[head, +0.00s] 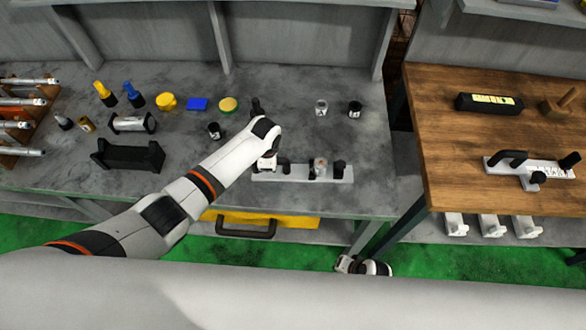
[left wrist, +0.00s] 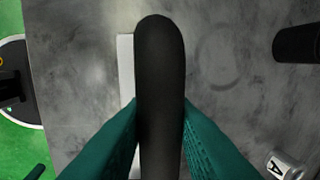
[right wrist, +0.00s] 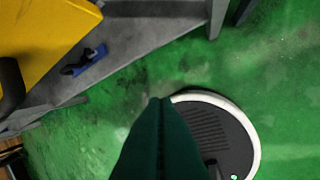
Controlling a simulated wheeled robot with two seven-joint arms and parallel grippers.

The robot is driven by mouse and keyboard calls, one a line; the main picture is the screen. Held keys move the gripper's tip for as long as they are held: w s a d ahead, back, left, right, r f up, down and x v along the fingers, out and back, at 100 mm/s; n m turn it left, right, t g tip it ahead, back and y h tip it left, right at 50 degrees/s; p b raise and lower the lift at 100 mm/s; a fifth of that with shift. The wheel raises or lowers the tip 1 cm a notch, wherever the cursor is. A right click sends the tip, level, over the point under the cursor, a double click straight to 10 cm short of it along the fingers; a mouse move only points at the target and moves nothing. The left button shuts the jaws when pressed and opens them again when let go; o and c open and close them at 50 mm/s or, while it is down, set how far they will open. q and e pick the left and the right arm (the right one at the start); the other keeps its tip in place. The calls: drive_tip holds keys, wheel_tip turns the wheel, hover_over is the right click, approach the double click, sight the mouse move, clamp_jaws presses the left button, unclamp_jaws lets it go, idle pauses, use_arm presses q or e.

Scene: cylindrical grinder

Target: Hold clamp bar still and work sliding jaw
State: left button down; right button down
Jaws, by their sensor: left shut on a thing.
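A pale bar fixture (head: 302,174) lies near the front edge of the grey bench, with black uprights and a metal piece on top. My left gripper (head: 267,164) is over its left end, its fingertips hidden in the head view. In the left wrist view, my left gripper (left wrist: 160,135) has its teal fingers on both sides of a black round-ended part (left wrist: 159,75). A strip of the pale bar (left wrist: 126,75) shows beside that part. My right gripper (head: 360,266) hangs low in front of the bench, empty, with its fingers (right wrist: 160,105) together over the floor.
A wooden table (head: 450,150) at the right holds another pale bar with black handles (head: 530,165) and a black box (head: 489,103). Small jars (head: 321,107) and a black cradle (head: 128,156) stand on the grey bench. A yellow case (head: 300,221) sits below the bench top.

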drive_tip(key=w+a+r+y, duration=0.2)
drive_tip(key=w+a+r, duration=0.1)
drive_tip(key=w+r, duration=0.2)
drive_tip(key=w+a+r+m+y, duration=0.1)
drive_tip(key=w+a+r, duration=0.3)
drive_tip(key=r, duration=0.4)
drive_tip(key=w+a+r+m+t+y, duration=0.1)
drive_tip(key=w+a+r+y, duration=0.1)
drive_tip(key=w+a+r, duration=0.2)
drive_tip(key=shift+w+a+r+y, duration=0.15)
drive_tip(key=shift+w+r, duration=0.1)
drive_tip(key=shift+r, duration=0.25)
drive_tip(key=shift+w+d+r+y, duration=0.1)
drive_tip(key=shift+w+r, duration=0.2)
drive_tip(key=shift+r, duration=0.15)
drive_tip(key=shift+w+a+r+y, duration=0.15)
drive_tip(key=shift+w+r, duration=0.1)
drive_tip(key=shift+r, duration=0.25)
wheel_tip(320, 180, up, 2)
drive_tip(key=w, duration=0.2)
wheel_tip(320, 180, up, 3)
drive_tip(key=n+g+h, duration=0.1)
drive_tip(key=n+h, duration=0.6)
drive_tip(key=h, duration=0.2)
hover_over(350, 172)
drive_tip(key=shift+s+f, duration=0.15)
drive_tip(key=shift+f, duration=1.5)
drive_tip(key=shift+s+f, duration=0.1)
drive_tip(key=shift+f, duration=1.5)
